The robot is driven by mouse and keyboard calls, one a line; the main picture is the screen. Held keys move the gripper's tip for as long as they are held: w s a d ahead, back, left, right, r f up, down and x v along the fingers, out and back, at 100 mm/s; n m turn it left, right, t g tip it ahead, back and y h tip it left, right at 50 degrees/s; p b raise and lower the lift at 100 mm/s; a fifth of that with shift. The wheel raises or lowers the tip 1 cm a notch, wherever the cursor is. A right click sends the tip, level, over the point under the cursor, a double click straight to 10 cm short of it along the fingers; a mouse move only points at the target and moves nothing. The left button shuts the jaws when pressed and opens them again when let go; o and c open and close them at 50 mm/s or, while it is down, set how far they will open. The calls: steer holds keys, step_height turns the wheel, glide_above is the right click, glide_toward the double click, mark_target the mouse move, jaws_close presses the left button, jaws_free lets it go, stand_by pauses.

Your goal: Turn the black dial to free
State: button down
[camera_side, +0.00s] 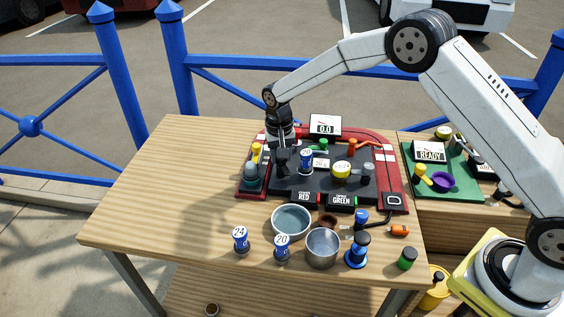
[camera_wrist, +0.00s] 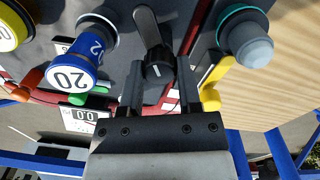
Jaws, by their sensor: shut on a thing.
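The black dial (camera_wrist: 154,50) is in the wrist view, set on the dark panel (camera_wrist: 110,25), with a small white mark on its near end. Its label cannot be read. My gripper (camera_wrist: 159,72) has one finger on each side of the dial and is shut on it. In the side view my gripper (camera_side: 283,160) points down at the left part of the panel, and it hides most of the dial there.
A blue piece marked 20 (camera_wrist: 72,72) stands left of my gripper in the wrist view. A yellow lever (camera_wrist: 212,82) and a grey-teal knob (camera_wrist: 246,38) are close on the right. Bowls (camera_side: 291,221) stand in front of the panel. The table's left side is clear.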

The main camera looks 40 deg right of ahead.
steer(key=shift+c, duration=1.4)
jaws_free()
steer(key=shift+r, duration=0.1)
steer(key=shift+a+r, duration=0.15)
steer(key=shift+r, duration=3.65)
steer(key=shift+s+d+r, duration=0.15)
steer(key=shift+s+d, duration=0.15)
steer(key=shift+s, duration=0.15)
steer(key=s+d+n+t, duration=0.1)
steer(key=s+d+n, duration=0.1)
steer(key=s, duration=1.1)
steer(key=s+d+n+t, duration=0.1)
steer(key=s+d+n, duration=0.2)
steer(key=s, duration=0.9)
steer(key=shift+s+d+t, duration=0.4)
steer(key=shift+d, duration=0.15)
